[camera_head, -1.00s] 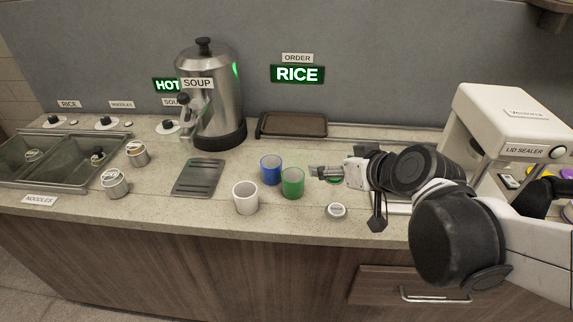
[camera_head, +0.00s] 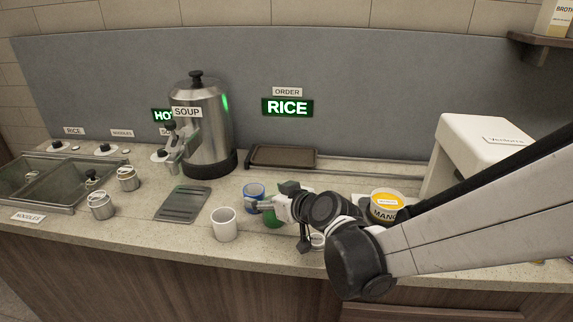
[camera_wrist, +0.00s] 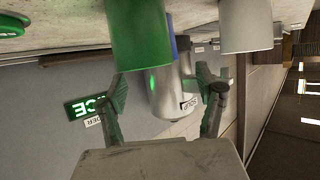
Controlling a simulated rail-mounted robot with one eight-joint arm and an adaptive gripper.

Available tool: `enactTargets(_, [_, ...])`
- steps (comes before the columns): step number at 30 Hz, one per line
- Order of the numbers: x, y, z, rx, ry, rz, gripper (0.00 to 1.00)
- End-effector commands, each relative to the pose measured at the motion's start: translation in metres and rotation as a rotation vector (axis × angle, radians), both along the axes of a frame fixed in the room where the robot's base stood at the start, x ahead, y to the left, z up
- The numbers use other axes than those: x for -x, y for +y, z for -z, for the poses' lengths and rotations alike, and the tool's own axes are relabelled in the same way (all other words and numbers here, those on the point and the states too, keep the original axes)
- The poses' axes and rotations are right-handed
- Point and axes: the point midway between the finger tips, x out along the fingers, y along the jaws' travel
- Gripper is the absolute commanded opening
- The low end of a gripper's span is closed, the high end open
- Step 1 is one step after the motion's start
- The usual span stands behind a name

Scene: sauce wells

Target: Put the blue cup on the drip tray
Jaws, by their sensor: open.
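The blue cup (camera_head: 254,190) stands on the counter, partly hidden by my gripper; in the wrist view only a strip of it (camera_wrist: 182,43) shows behind the green cup (camera_wrist: 142,36). The green cup is mostly hidden in the head view (camera_head: 272,220). The drip tray, a grey ribbed plate (camera_head: 184,204), lies bare on the counter left of the cups. My gripper (camera_head: 250,204) is open and empty, its fingers pointing left close to the blue and green cups. In the wrist view its fingertips (camera_wrist: 164,85) are apart; I cannot tell whether they touch a cup.
A white cup (camera_head: 224,226) stands left of my gripper, near the front. The steel soup urn (camera_head: 206,125) stands behind the drip tray. A brown tray (camera_head: 283,157) lies at the back. A mango tub (camera_head: 386,205) is beside my arm. Several lidded jars (camera_head: 101,207) are at the left.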

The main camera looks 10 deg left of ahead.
Motion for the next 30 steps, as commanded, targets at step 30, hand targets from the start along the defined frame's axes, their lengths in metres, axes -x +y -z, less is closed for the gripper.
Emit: enactTargets(30, [-0.048, 0.05, 0.027, 0.0, 0.0, 0.001, 0.67])
